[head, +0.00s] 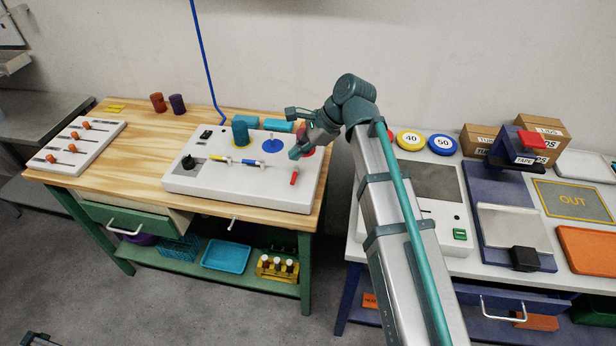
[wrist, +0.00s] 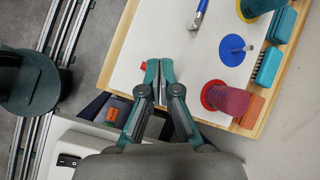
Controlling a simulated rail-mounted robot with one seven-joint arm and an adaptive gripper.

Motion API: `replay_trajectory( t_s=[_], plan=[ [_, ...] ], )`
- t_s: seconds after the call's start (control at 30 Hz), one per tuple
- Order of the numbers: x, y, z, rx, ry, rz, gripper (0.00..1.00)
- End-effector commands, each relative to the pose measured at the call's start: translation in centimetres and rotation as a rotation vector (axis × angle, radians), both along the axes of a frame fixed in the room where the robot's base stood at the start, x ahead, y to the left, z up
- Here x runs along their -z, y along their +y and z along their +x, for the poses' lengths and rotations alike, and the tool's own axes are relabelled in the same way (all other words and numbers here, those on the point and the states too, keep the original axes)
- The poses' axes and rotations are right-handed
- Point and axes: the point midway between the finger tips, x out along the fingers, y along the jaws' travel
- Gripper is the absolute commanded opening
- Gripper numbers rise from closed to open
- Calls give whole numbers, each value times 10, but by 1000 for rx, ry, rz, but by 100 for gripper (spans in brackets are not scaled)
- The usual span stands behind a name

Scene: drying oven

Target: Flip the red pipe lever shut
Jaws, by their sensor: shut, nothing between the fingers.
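The red pipe lever (head: 294,177) is on the right end of the white panel (head: 228,182), in front of my gripper. Its red end (wrist: 144,66) also shows in the wrist view, just left of my fingertips, with the rest hidden behind them. My gripper (head: 294,155) is shut and empty, above the panel's right part; its fingertips (wrist: 160,68) are together in the wrist view. I cannot tell whether they touch the lever.
A teal cylinder (head: 240,132), a blue disc (head: 271,146) with a peg, and levers with yellow and blue parts share the panel. A red cylinder (wrist: 230,100) stands on a red disc right of my gripper. A second bench with a blue press stand (head: 520,225) is at right.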

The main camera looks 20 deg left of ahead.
Motion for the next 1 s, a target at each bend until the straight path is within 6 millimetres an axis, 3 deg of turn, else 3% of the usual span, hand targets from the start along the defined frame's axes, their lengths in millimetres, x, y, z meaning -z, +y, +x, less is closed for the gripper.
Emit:
replay_trajectory(
  t_s=[0.03,0.2,0.4,0.6,1.0],
  plan=[
    [6,-21,2,55,38,14,0],
    [16,-70,10,210,152,66,0],
    [22,-108,13,329,245,111,0],
    [23,-122,14,373,281,130,0],
    [24,-122,14,376,283,131,0]
  ],
)
